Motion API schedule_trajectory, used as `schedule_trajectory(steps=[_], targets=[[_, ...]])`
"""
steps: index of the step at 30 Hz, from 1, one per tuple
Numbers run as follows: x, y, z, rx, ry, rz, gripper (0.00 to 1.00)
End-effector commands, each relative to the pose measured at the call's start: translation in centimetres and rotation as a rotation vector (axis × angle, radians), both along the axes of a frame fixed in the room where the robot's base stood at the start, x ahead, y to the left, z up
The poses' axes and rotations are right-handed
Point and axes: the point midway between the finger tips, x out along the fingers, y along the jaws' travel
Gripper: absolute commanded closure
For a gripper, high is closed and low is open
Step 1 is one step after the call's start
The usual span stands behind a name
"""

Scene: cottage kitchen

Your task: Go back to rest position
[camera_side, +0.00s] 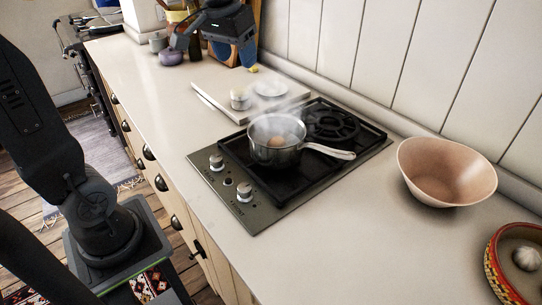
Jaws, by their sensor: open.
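My gripper (214,38) is at the top of the side view, above the far part of the counter. It is open and I see nothing held in it. My arm is dark and stands on its base at the left. A steel saucepan (268,154) stands on the gas hob (320,187), its handle pointing right. Steam rises from it, and a brown, egg-like round thing (274,141) shows inside. My gripper is well apart from the pan.
A pale board (222,103) beyond the hob holds a small white cup (240,99) and a white dish (270,88). A pinkish bowl (447,172) and a red-rimmed basket (497,262) with garlic are at the right. The front counter is clear.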

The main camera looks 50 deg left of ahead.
Motion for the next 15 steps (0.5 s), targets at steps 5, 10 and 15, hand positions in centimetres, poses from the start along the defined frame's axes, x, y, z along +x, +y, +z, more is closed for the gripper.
schedule_trajectory(steps=[5, 10, 15], targets=[[-6.9, -5.0, -1.7, 0.026, -0.098, -0.136, 0.41], [-12.0, -7.6, -4.5, 0.041, -0.174, -0.233, 0.41], [-14.5, -8.7, -6.6, 0.046, -0.214, -0.285, 0.41]])
